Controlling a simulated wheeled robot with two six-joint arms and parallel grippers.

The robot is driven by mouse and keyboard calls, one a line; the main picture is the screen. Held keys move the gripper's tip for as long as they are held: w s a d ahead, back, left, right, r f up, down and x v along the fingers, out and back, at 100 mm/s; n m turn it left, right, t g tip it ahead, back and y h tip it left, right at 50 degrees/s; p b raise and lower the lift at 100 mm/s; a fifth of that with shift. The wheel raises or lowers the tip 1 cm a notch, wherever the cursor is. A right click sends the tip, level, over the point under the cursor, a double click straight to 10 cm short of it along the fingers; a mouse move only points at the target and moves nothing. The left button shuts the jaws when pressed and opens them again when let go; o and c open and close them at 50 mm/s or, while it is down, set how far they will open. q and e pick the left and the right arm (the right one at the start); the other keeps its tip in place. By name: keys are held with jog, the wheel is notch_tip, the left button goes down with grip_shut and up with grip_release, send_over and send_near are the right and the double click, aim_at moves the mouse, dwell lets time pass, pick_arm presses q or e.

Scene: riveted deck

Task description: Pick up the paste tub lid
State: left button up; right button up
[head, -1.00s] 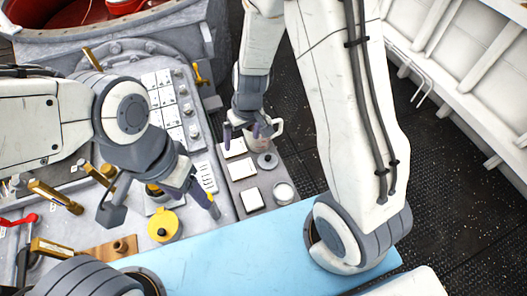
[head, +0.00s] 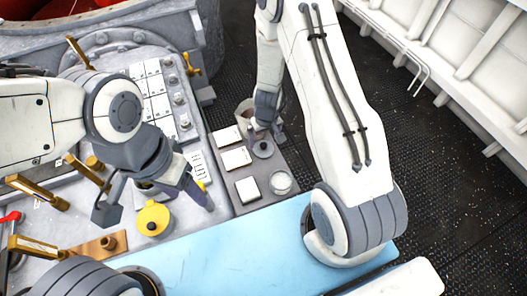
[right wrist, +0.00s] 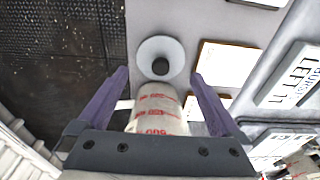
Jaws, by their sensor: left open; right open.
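A grey round lid with a black knob, which I take for the paste tub lid (head: 263,151), lies on the grey panel below my right gripper. It also shows in the right wrist view (right wrist: 148,52), just beyond and between the fingertips. My right gripper (head: 262,138) is open, with its fingers apart on either side of the lid in the wrist view (right wrist: 160,78); I see no contact. My left gripper (head: 203,197) is open and empty, near a yellow knobbed lid (head: 154,219).
A control panel with switches (head: 160,95) and brass levers (head: 38,193) is on the left. The blue surface (head: 230,250) in front is clear.

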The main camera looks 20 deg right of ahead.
aim_at(264, 145)
jog(key=f+b, duration=0.2)
jog(key=f, duration=0.2)
jog(key=shift+w+f+b, duration=0.2)
jog(key=shift+w+b, duration=0.05)
jog(key=shift+b, duration=0.15)
jog(key=shift+r, duration=0.1)
jog(key=c, duration=1.1)
jog(key=shift+r, duration=0.1)
